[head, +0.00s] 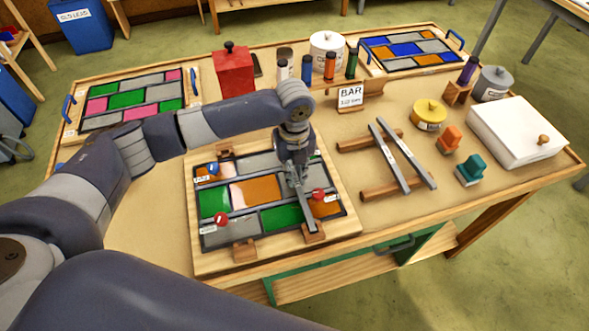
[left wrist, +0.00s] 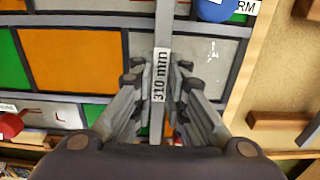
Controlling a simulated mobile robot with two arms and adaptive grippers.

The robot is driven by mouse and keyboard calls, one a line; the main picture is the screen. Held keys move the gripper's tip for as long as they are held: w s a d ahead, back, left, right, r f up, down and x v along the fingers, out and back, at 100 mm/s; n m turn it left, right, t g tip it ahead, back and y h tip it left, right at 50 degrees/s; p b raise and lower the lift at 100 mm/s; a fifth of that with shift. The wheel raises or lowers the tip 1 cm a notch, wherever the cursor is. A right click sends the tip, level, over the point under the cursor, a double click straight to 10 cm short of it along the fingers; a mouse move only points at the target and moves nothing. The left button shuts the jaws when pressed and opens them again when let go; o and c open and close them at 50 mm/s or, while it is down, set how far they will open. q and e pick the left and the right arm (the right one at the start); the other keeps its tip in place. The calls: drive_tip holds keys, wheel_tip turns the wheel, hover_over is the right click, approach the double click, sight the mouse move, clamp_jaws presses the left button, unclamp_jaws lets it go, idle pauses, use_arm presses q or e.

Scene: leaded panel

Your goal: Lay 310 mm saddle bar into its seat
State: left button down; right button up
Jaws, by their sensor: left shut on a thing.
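My left gripper (head: 297,180) is shut on the grey saddle bar (head: 308,213). In the left wrist view the bar (left wrist: 162,28), labelled "310 mm", runs between the fingers (left wrist: 160,85). It lies over the right part of the leaded panel (head: 258,190), with its near end at a wooden block (head: 314,233) on the front edge. I cannot tell whether it touches that block. The bar's far end is hidden by my arm in the head view. Another wooden block (head: 244,251) stands at the front left, and one (head: 225,150) at the back left. My right gripper is not in view.
Red knobs (head: 221,219) and a blue one (head: 212,168) sit on the panel. Two more bars (head: 388,157) lie on wooden rails (head: 393,188) to the right. A "BAR" sign (head: 350,97), yellow tin (head: 429,114) and white box (head: 515,132) stand beyond.

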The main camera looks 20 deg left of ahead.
use_arm(q)
drive_tip(key=c, duration=1.6)
unclamp_jaws()
wheel_tip(320, 180, up, 12)
drive_tip(key=b, duration=0.2)
